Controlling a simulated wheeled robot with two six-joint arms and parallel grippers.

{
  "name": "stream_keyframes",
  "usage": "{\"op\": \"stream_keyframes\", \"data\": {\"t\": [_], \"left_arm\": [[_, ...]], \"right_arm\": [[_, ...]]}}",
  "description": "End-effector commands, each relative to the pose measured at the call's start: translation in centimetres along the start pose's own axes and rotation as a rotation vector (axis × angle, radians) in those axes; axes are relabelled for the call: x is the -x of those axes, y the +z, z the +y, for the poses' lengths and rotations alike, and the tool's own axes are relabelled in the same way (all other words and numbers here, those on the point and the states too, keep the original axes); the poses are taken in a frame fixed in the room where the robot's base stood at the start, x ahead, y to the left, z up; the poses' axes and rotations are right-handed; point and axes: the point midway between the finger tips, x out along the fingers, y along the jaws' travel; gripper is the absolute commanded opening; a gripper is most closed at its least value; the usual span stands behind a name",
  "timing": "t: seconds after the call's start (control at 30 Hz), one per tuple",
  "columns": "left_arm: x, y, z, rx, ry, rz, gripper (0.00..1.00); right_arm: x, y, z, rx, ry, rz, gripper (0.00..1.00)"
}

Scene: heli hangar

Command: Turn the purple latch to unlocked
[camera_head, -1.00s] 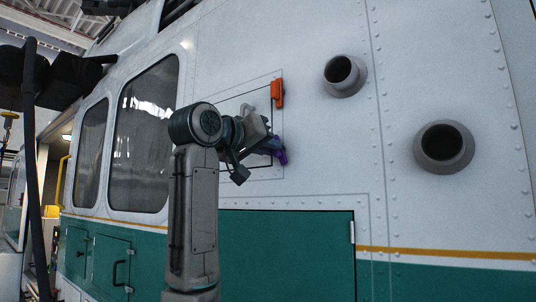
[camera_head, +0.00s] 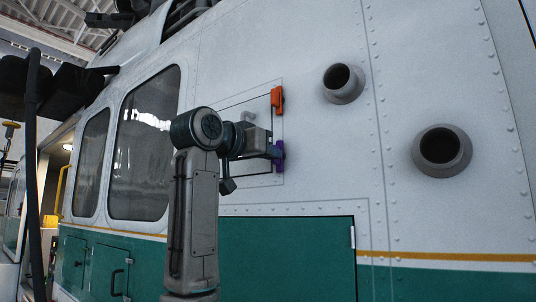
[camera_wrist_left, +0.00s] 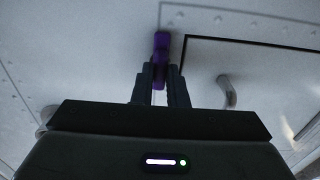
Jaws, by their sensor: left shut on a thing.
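The purple latch (camera_head: 279,156) is on the right edge of a small hatch in the white helicopter side. It stands upright, about in line with the orange latch above it. My left gripper (camera_head: 271,151) is shut on the purple latch. In the left wrist view, the latch (camera_wrist_left: 161,44) sticks out beyond the two dark fingers (camera_wrist_left: 160,76), with its lower part between them. My right gripper is not in view.
The orange latch (camera_head: 277,99) sits upright at the hatch's upper right corner. A grey curved handle (camera_head: 247,116) is on the hatch, close above my wrist. Two round grey ports (camera_head: 343,82) (camera_head: 441,150) stick out to the right. Windows (camera_head: 146,142) lie left.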

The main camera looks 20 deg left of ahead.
Motion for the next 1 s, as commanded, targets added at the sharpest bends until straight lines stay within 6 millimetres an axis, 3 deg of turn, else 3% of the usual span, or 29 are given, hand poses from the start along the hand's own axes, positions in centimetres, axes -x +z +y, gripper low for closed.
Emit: {"op": "stream_keyframes", "data": {"t": [0.2, 0.23, 0.33, 0.67, 0.77, 1.0], "left_arm": [[0.0, 0.1, 0.0, -0.001, 0.0, -0.002, 0.0], [0.0, 0.1, 0.0, -0.001, 0.0, -0.002, 0.17], [0.0, 0.1, 0.0, 0.0, 0.0, -0.002, 0.35], [0.3, 0.1, 0.0, 0.0, 0.0, 0.0, 0.35], [1.4, 0.2, 0.0, -0.001, -0.001, 0.003, 0.35], [6.2, 0.5, -0.1, -0.001, -0.002, 0.004, 0.35]], "right_arm": [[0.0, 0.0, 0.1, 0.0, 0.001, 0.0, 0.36], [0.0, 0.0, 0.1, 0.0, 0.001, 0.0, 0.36], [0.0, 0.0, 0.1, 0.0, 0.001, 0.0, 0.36], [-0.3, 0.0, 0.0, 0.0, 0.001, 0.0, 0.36], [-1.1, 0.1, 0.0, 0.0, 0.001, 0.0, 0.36], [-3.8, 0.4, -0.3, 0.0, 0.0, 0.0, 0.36]]}}
